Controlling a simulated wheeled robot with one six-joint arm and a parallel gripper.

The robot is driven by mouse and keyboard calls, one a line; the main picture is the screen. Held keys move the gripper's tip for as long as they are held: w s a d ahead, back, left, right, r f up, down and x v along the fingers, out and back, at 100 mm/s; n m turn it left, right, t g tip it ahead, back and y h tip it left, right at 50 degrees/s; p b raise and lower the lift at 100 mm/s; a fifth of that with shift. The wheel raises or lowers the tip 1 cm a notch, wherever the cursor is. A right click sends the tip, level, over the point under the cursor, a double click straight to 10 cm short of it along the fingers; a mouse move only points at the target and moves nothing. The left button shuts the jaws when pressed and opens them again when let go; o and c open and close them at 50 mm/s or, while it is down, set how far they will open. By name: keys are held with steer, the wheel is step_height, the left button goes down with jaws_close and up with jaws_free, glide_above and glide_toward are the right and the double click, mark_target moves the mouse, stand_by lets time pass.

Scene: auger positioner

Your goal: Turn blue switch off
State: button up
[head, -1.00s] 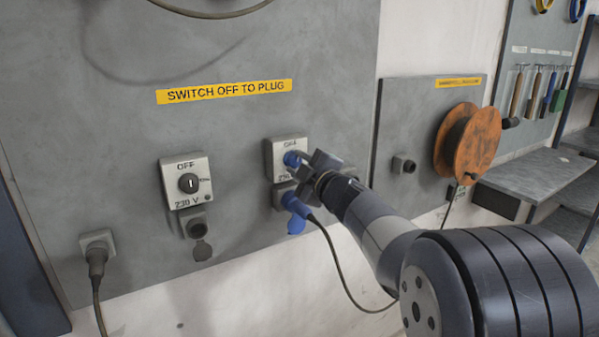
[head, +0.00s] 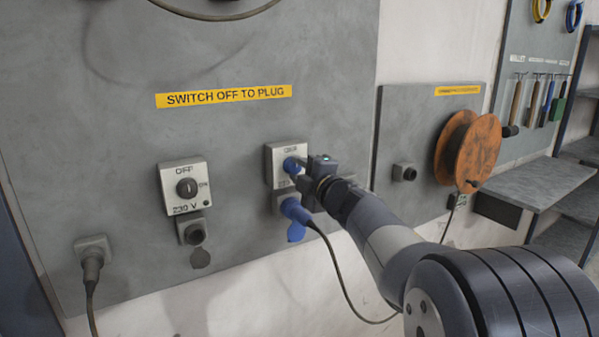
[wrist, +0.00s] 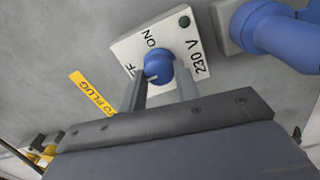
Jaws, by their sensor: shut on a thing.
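The blue switch (head: 290,164) is a round blue knob on a white 230 V box (head: 270,153) on the grey wall panel. My gripper (head: 299,172) reaches it from the right and is shut on it. In the wrist view the blue knob (wrist: 158,66) sits between the two fingers of my gripper (wrist: 161,80). A small pale mark shows at its lower left. The box face reads ON and 230 V; the other label is partly hidden by a finger. A dark green lamp (wrist: 184,21) is at its corner.
A blue plug (head: 294,210) with a cable sits in the socket just below the switch. A second box with a dark OFF switch (head: 186,188) is to the left. A yellow "SWITCH OFF TO PLUG" label (head: 223,96) is above. An orange reel (head: 468,148) hangs to the right.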

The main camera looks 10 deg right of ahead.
steer(key=shift+f, duration=0.1)
steer(key=o, duration=1)
steer(key=v, duration=1.1)
steer(key=shift+w, duration=0.15)
steer(key=x, duration=1)
steer(key=shift+w+a, duration=0.15)
steer(key=shift+w, duration=0.25)
